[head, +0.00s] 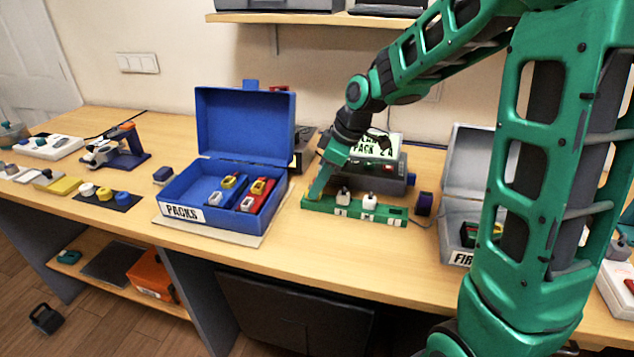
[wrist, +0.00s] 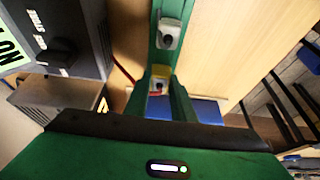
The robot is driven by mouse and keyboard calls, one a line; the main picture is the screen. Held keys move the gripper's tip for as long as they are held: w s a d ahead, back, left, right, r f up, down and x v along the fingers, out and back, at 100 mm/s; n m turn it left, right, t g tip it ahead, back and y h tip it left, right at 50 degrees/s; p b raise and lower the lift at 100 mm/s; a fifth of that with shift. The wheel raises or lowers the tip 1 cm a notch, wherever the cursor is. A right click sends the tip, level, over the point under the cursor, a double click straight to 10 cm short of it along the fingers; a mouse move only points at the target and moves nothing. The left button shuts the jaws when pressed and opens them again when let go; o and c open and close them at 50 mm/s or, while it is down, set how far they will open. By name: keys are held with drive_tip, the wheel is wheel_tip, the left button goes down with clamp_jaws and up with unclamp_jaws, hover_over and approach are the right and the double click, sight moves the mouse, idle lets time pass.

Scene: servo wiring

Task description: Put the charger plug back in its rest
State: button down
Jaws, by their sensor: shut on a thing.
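My gripper (head: 316,192) points down at the left end of a green strip-shaped rest (head: 390,215) on the bench. A white plug (wrist: 168,34) stands farther along. The head view shows two white plugs on the rest, with the held plug hidden by my gripper. The charger (head: 392,178) with a lit display stands behind.
A blue open case (head: 190,190) with several packs stands left of the rest. A red wire (wrist: 124,74) runs near my fingers. The bench in front is clear.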

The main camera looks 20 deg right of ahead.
drive_tip(key=c, duration=1.4)
unclamp_jaws()
drive_tip(key=v, duration=1)
drive_tip(key=shift+d+r, duration=0.15)
drive_tip(key=shift+r, duration=0.15)
